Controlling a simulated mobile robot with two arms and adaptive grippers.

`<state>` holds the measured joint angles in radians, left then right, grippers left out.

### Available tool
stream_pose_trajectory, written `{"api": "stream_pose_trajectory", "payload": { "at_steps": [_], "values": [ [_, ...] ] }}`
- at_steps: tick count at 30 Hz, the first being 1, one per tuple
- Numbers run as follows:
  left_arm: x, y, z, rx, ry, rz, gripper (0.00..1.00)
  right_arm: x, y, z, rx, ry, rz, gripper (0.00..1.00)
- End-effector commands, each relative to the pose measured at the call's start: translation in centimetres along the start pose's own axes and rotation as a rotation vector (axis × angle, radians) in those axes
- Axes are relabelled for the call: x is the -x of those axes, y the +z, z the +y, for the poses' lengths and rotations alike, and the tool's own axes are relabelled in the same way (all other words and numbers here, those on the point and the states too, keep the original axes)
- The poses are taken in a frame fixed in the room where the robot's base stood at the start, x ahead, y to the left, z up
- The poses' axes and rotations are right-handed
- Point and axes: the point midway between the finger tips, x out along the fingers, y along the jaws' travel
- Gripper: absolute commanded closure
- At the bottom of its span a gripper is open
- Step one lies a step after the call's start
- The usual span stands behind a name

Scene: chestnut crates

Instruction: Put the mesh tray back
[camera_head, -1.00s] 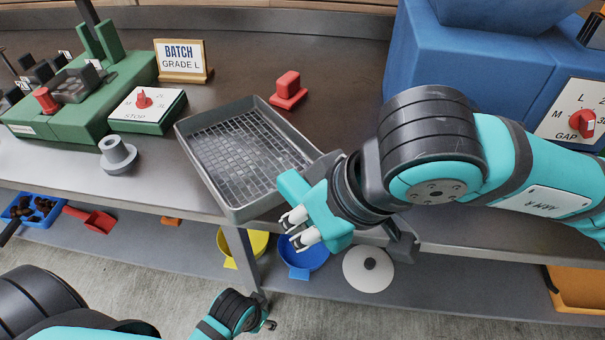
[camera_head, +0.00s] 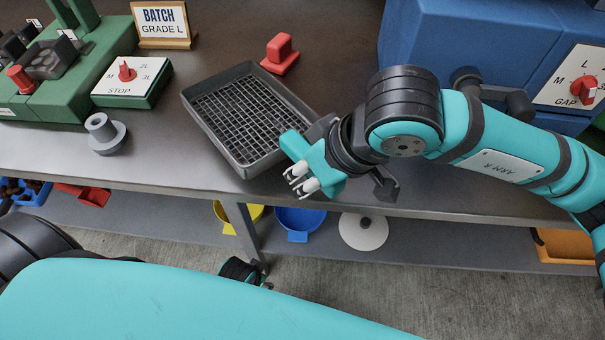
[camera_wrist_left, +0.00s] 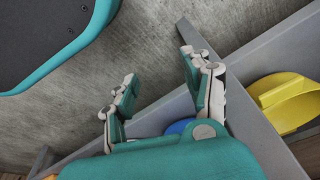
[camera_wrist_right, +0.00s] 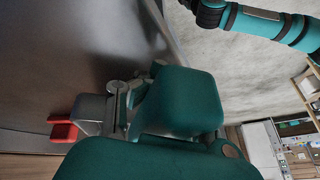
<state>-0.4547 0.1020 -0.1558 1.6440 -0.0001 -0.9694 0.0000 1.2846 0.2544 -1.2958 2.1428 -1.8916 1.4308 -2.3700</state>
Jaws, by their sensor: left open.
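The mesh tray (camera_head: 212,133), a grey rectangular tray with a wire-grid floor, is at the front of the steel worktop, on it or just above; I cannot tell which. My right gripper (camera_head: 303,178) is at its near right side, shut on the rim, with the pale fingertips showing past the edge; the contact itself is hidden. In the right wrist view teal gripper parts hide most of the grip. My left gripper (camera_wrist_left: 160,75) is open and empty, over the concrete floor by the lower shelf.
A red block (camera_head: 281,57) stands behind the tray. A grey flanged piece (camera_head: 106,136), a STOP dial box (camera_head: 130,82) and a BATCH sign (camera_head: 163,25) are left. The blue machine (camera_head: 470,50) is right. Yellow (camera_head: 232,212) and blue bowls (camera_head: 299,221) are on the shelf below.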

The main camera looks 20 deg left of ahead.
Motion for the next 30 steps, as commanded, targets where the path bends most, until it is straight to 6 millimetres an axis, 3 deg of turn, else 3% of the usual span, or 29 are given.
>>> {"api": "stream_pose_trajectory", "payload": {
  "at_steps": [30],
  "values": [
    [2.2,-1.3,-0.1,0.003,-0.001,0.012,0.51,-0.4,0.2,0.1,0.0,0.0,0.001,1.0]
  ]
}}
